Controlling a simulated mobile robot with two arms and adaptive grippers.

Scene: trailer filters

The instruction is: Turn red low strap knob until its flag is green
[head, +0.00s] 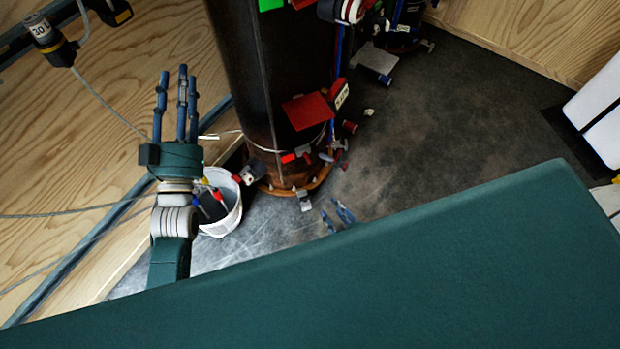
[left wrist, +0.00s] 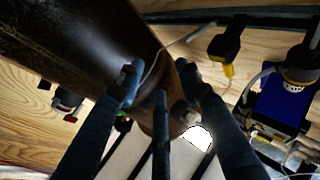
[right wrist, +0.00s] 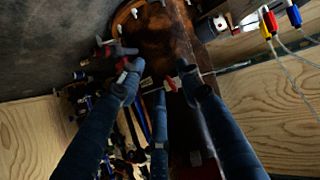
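A dark upright cylinder (head: 265,75) stands at the top middle of the head view, with a thin pale strap around its lower part. A red square flag (head: 307,110) sticks out above this strap. Small red knobs or clips (head: 290,157) lie along the strap; I cannot tell which is the low strap knob. My left gripper (head: 175,90) is open and empty, left of the cylinder with its fingers up. My right gripper (head: 338,214) is open, below and right of the cylinder base, mostly hidden by a teal panel. Red parts (right wrist: 170,83) show near its fingertips in the right wrist view.
A white bucket (head: 232,210) with tools stands left of the cylinder base. A green flag (head: 270,4) sits high on the cylinder. Cables run along the wooden wall (head: 70,150) at left. Dark floor (head: 450,120) is largely clear at right.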

